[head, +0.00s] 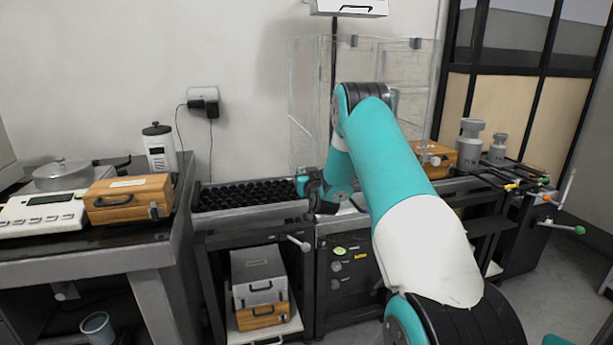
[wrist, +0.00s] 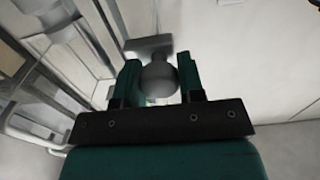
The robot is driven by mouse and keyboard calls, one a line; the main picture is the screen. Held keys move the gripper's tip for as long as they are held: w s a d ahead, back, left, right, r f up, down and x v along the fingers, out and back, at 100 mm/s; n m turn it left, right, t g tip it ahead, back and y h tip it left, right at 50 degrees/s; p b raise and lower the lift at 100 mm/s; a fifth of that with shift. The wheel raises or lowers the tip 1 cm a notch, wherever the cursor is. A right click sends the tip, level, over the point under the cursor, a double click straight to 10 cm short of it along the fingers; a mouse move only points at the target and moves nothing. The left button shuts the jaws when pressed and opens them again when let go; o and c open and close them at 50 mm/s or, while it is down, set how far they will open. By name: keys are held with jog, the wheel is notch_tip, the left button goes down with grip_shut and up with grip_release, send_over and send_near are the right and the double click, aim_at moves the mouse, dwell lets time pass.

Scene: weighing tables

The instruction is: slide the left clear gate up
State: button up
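The clear enclosure stands behind my arm in the head view, with its left clear gate (head: 302,95) at its left side. The gate's lower edge is hard to make out. My gripper (head: 303,180) is low at the front left of the enclosure, by the end of the roller conveyor. In the wrist view, the two teal fingers of my gripper (wrist: 159,82) stand on either side of a round grey knob (wrist: 158,78) and appear to touch it. A grey bar (wrist: 150,45) shows just behind the knob. The knob is hidden in the head view.
The black roller conveyor (head: 250,194) lies left of my gripper. Wooden cases stand on the left table (head: 128,200) and right of my arm (head: 433,157). Grey weights (head: 470,140) stand at the right. A white box (head: 350,7) hangs above the enclosure.

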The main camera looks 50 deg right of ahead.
grip_shut()
notch_tip(320, 180, up, 26)
jog(key=p, duration=0.6)
jog(key=shift+f+p, duration=0.15)
jog(key=shift+p, duration=0.15)
jog(key=o, duration=0.7)
grip_release()
jog(key=b+v, duration=0.4)
jog(key=v, duration=1.3)
jog(key=shift+s, duration=0.2)
